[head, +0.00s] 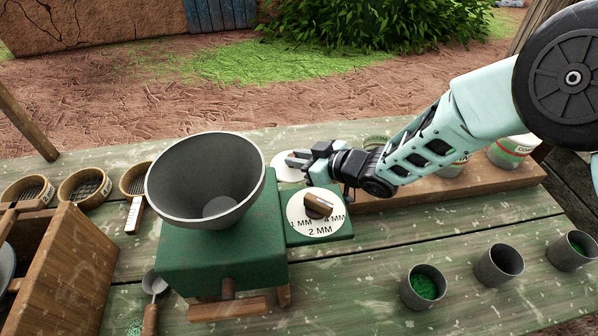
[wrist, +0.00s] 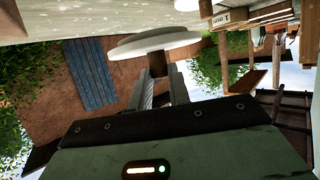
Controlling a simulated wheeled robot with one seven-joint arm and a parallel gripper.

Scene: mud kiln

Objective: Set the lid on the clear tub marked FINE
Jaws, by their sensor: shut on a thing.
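My gripper (head: 303,159) is shut on the brown knob (wrist: 157,64) of a white round lid (wrist: 150,44). In the head view the lid (head: 284,168) shows behind the green mill, left of my gripper's fingers. A clear tub (head: 376,141) stands behind my forearm, mostly hidden, with its label unreadable. Another clear tub (head: 453,170) with green contents is partly covered by my arm. I cannot read FINE on any tub.
The green mill (head: 220,255) with a grey funnel (head: 207,182) and a dial (head: 316,222) stands in front of my gripper. The tubs stand along a wooden board (head: 440,190). Grey cups (head: 424,287) are at front right; round sieves (head: 84,188) and a wooden box (head: 78,262) at left.

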